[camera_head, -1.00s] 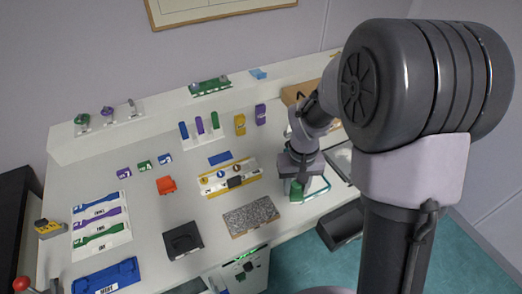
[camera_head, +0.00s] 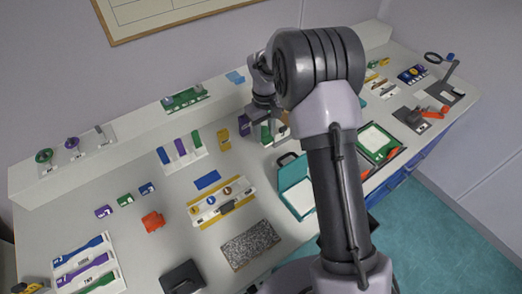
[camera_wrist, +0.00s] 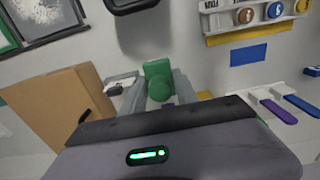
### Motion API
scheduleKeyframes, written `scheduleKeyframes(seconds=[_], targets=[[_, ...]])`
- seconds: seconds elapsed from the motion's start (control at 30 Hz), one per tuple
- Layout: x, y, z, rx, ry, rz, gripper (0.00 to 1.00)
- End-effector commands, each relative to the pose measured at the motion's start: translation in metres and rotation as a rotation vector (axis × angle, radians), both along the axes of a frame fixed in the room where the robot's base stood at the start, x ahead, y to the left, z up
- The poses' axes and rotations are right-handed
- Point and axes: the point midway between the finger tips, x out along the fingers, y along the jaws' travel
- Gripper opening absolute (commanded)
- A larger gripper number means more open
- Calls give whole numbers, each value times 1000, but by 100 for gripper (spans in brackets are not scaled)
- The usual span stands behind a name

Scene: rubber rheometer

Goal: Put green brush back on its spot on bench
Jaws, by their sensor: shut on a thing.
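My gripper (camera_head: 264,128) is over the rear part of the bench (camera_head: 150,205), just right of the purple block (camera_head: 244,123). It is shut on the green brush (camera_wrist: 158,80), which shows between the two fingers (camera_wrist: 159,92) in the wrist view. In the head view only a small green part of the brush (camera_head: 267,134) shows below the gripper. Whether the brush touches the bench I cannot tell. The brush's own spot is not clearly visible.
A yellow block (camera_head: 223,139) stands left of the purple one. A brown box (camera_wrist: 62,115) is close beside the gripper in the wrist view. A teal-edged case (camera_head: 297,187) lies nearer the front. A ledge (camera_head: 130,125) runs along the back.

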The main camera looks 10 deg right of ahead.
Motion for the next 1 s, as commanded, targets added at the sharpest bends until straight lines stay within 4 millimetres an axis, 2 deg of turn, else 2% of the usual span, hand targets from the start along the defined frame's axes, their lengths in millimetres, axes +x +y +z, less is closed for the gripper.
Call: scheduleKeyframes(seconds=[0.2,0.43,0.8,0.83,0.93,1.0], targets=[[-1,0,-49,1,4,-1,0],[-1,0,-95,1,4,-2,0],[-1,0,-100,1,1,-2,0],[-1,0,-99,1,1,-2,40],[-1,0,-99,1,1,-2,58],[-1,0,-99,1,1,-2,58]])
